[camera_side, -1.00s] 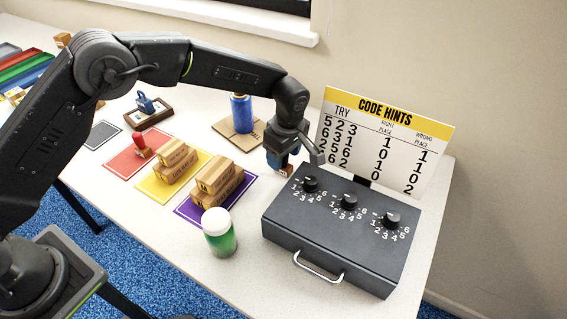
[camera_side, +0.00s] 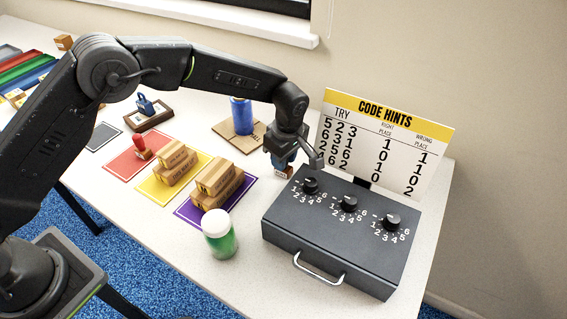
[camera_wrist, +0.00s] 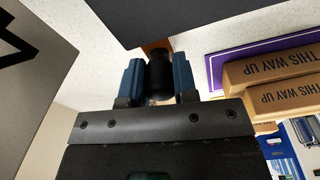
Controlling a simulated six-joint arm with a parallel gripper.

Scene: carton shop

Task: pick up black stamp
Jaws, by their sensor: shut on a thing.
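The black stamp shows its dark rounded handle (camera_wrist: 158,78) between my gripper's blue fingers in the wrist view, with a bit of its orange-brown base beyond. My gripper (camera_side: 285,160) is shut on this handle and points down just left of the dark dial box's back corner. In the side view the stamp's small brown and white base (camera_side: 283,172) shows under the fingers, at or close above the table; I cannot tell whether it touches. The handle is hidden by the fingers there.
The dark dial box (camera_side: 335,240) stands close on the right, with the code hints board (camera_side: 385,145) behind. Stacked cartons (camera_side: 218,185) on a purple mat, a green-and-white jar (camera_side: 219,235) and a blue cylinder (camera_side: 241,115) on cardboard are to the left. A red stamp (camera_side: 141,147) stands farther left.

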